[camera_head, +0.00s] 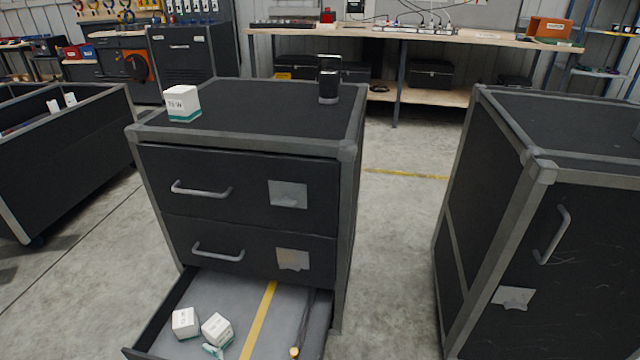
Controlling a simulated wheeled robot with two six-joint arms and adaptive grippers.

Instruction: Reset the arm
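Neither of my grippers nor my arms shows in the head view. A black drawer cabinet (245,178) with grey edges stands in the middle. Its bottom drawer (250,296) is pulled open, and its upper two drawers are shut. A white and green box (184,103) and a black cylindrical object (328,80) stand on the cabinet top. In the open drawer lie two white boxes, one at the left (186,323) and one beside it (217,328), a small green and white item (213,350) and a thin dark rod with a brass-coloured end (295,351).
A second black cabinet (545,230) with a handled door stands at the right. A black open bin (60,150) stands at the left. A workbench (420,38) runs along the back. Bare concrete floor (395,220) lies between the two cabinets.

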